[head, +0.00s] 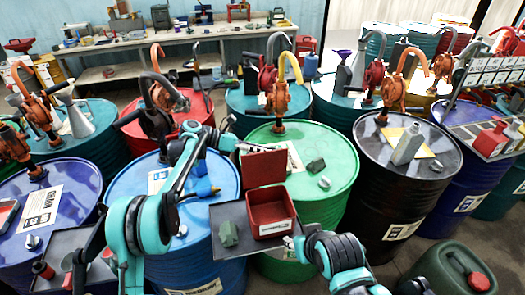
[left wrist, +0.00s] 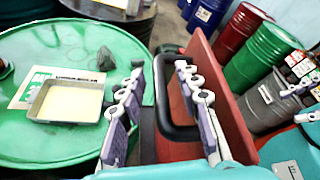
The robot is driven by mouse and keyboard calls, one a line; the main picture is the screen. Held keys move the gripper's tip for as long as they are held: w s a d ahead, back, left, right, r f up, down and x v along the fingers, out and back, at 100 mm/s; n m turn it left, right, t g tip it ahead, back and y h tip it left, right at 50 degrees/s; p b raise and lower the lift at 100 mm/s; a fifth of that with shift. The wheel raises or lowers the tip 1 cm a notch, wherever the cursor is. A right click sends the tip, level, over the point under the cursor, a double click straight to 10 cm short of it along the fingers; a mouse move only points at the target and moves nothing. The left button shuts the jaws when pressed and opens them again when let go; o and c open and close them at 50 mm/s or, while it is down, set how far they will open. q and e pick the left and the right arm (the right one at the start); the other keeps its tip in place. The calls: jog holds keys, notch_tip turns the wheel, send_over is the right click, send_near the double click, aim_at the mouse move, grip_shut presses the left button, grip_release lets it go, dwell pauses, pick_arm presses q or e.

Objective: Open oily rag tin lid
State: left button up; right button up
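The oily rag tin (head: 270,212) is a small red box with a pale label, on a dark tray at the front of the green drum. Its red lid (head: 264,168) stands raised at the back edge, and the inside shows. My left gripper (head: 234,143) is beside the upper left of the lid. In the left wrist view the left gripper (left wrist: 160,68) has its fingers apart, with the black handle (left wrist: 163,95) of the red lid (left wrist: 225,100) between or beside them; firm contact does not show. My right gripper (head: 294,243) is by the tin's lower right; its fingers are too small to judge.
A grey-green block (head: 229,233) lies on the tray (head: 222,212) left of the tin. The green drum (head: 335,165) carries small parts behind the lid. Blue and black drums crowd both sides, with hand pumps behind. A green jerrycan (head: 440,265) stands at front right.

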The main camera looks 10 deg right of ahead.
pick_arm(q)
jog(key=v, duration=1.2)
jog(key=s+a+m+t+y+b, duration=0.1)
jog(key=s+a+m+t+y, duration=0.1)
jog(key=s+a+m+y, duration=0.3)
jog(key=s+a+f+m+t+b, duration=0.1)
jog(key=s+m+t, duration=0.1)
jog(key=s, duration=0.5)
jog(key=s+a+m+t+y+b, duration=0.1)
jog(key=s+a+m+y, duration=0.25)
jog(key=s, duration=0.25)
jog(key=s+a+f+m+t+y+b, duration=0.1)
jog(key=s+a+f+m+t+y, duration=0.1)
jog(key=s+a+f+m, duration=0.4)
jog(key=s+a+f+m+t+y+b, duration=0.1)
jog(key=s+a+f+m, duration=0.4)
jog(key=s, duration=0.6)
jog(key=shift+a+f+m+t+y+b, duration=0.45)
jog(key=shift+t+y, duration=0.25)
jog(key=shift+y, duration=0.45)
